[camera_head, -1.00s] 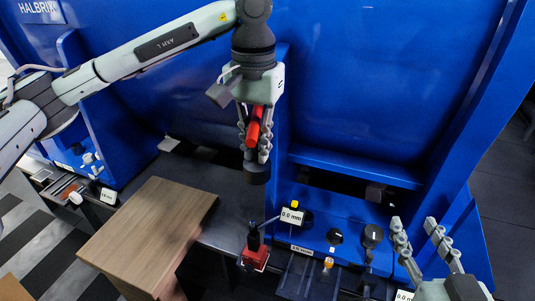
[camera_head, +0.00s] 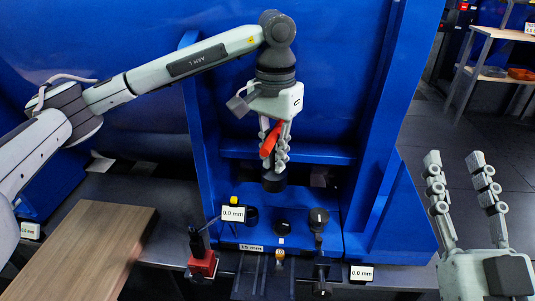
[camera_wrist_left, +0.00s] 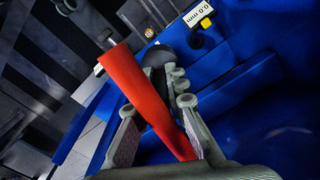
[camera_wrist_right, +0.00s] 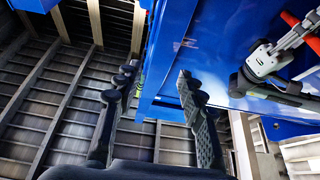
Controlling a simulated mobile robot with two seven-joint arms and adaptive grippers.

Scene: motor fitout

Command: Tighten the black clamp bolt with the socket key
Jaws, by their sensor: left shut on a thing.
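My left gripper (camera_head: 273,158) is shut on the red handle (camera_head: 270,141) of the socket key, above the blue machine's shelf. The key's dark round socket end (camera_head: 273,182) points down and appears clear of the parts below. In the left wrist view the red handle (camera_wrist_left: 140,95) lies slanted between the fingers. Below stand a black round knob (camera_head: 283,228) and a black part with a round top (camera_head: 318,217); I cannot tell which is the clamp bolt. My right gripper (camera_head: 454,165) is open and empty at the right; its spread fingers also show in the right wrist view (camera_wrist_right: 155,85).
A red block with a dark post (camera_head: 202,264) stands at the front left of the shelf. A 0.0 mm display (camera_head: 233,213) is beside the knobs. A wooden board (camera_head: 85,250) lies at left. The blue machine (camera_head: 400,215) has upright walls around the bay.

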